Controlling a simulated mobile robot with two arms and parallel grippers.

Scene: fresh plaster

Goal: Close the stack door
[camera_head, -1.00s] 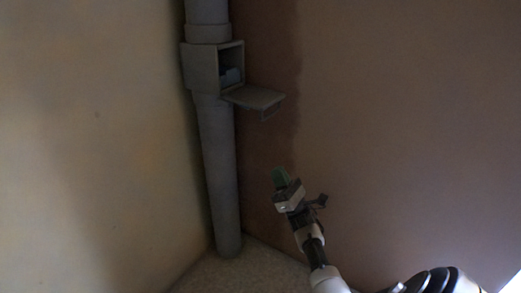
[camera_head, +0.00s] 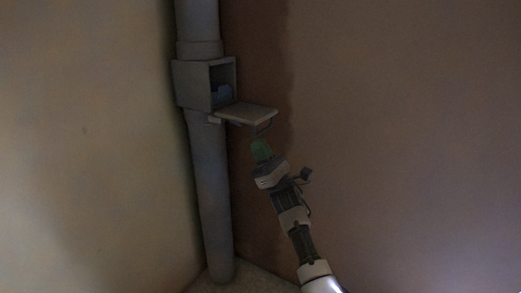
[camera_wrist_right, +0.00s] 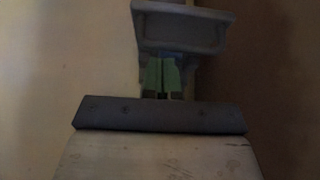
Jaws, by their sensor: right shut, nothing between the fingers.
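The stack door (camera_head: 245,112) is a grey flap, hinged low on the box (camera_head: 191,84) of the grey pipe stack. It hangs open, roughly level, out to the right. The box opening shows something bluish inside. My right gripper (camera_head: 260,149), with green fingertips, is shut and empty just below the door's outer end, near its wire-like handle (camera_head: 264,127). In the right wrist view the green fingers (camera_wrist_right: 161,75) are together, below the door's underside (camera_wrist_right: 180,28); I cannot tell whether they touch it. My left gripper is not in view.
The grey vertical pipe (camera_head: 210,190) runs down the corner between a pale left wall (camera_head: 85,140) and a brown right wall (camera_head: 410,110). The speckled floor (camera_head: 250,279) shows at the bottom. The space right of the door is clear.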

